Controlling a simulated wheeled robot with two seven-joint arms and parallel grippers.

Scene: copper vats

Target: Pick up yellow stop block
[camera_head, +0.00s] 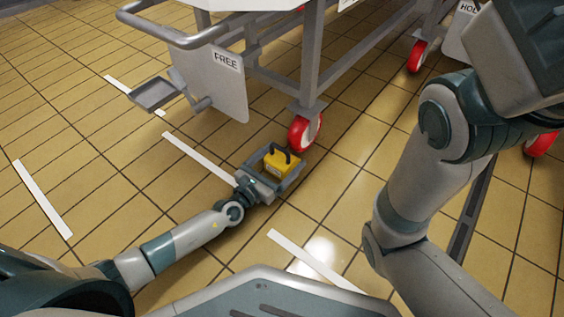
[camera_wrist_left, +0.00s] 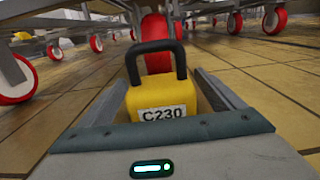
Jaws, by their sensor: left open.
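The yellow stop block (camera_head: 279,165) stands on the tiled floor in the head view, with a dark handle on top, just in front of a red cart wheel (camera_head: 305,134). In the left wrist view the yellow stop block (camera_wrist_left: 163,102) carries the label C230, and its black handle arches above it. My left gripper (camera_head: 284,166) is low at the floor and open, with one finger on each side of the block. The wrist view shows both fingers beside the block, with contact hard to tell. My right gripper is out of view; only my right arm shows.
A grey metal cart (camera_head: 310,60) with a FREE sign plate (camera_head: 217,80) stands behind the block. More red wheels (camera_head: 417,56) show to the right. White floor strips (camera_head: 200,158) and a dark floor drain (camera_head: 470,215) cross the tiles. The floor at left is clear.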

